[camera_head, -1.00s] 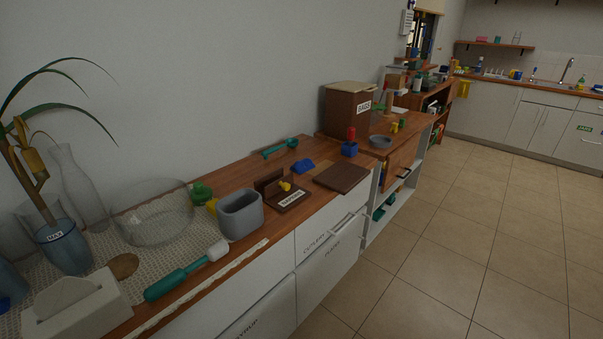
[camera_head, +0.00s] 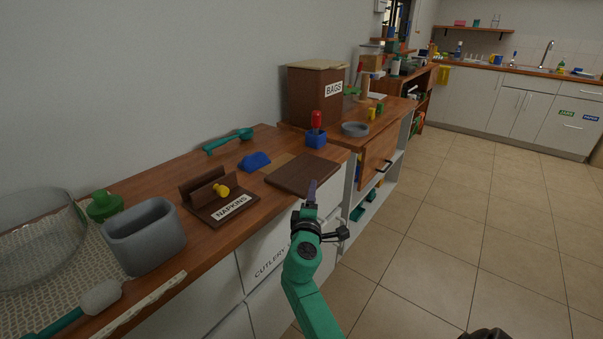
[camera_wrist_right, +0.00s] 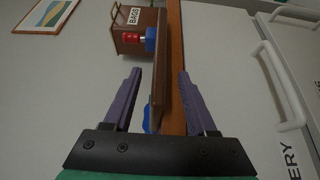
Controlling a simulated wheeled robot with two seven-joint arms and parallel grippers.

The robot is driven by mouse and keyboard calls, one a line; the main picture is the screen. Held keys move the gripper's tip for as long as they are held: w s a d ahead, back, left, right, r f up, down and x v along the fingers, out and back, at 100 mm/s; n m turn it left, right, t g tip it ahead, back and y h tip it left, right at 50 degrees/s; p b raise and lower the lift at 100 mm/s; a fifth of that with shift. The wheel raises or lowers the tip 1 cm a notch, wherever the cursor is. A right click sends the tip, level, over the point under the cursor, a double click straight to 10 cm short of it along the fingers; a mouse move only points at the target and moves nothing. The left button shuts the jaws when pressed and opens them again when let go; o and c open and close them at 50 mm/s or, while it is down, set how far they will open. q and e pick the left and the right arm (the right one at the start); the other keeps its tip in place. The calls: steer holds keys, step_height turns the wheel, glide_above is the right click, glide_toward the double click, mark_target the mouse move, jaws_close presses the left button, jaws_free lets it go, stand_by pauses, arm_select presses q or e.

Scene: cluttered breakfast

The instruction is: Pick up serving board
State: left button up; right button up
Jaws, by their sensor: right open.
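The serving board (camera_head: 303,175) is a flat dark brown rectangle lying on the wooden counter near its front right corner. My right gripper (camera_head: 311,190) is at the board's front edge in the head view, with its purple fingers seen almost edge-on. In the right wrist view the gripper (camera_wrist_right: 160,74) is open, and the board (camera_wrist_right: 159,85) shows nearly edge-on between the spread fingers. I cannot tell whether a finger touches it.
A blue holder with a red-handled item (camera_head: 316,137) stands behind the board. A blue object (camera_head: 255,161) and napkin holder (camera_head: 218,204) lie left of it. A brown BAGS box (camera_head: 313,97) stands at the back.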

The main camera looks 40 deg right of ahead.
mark_target(304, 173)
steer(key=b+x, duration=0.1)
steer(key=x, duration=0.5)
steer(key=shift+w+d, duration=0.1)
steer(key=shift+c, duration=0.3)
arm_select(q)
steer(key=shift+w+d+f, duration=0.1)
steer(key=shift+w+d, duration=0.1)
steer(key=shift+w, duration=0.7)
arm_select(e)
jaws_close()
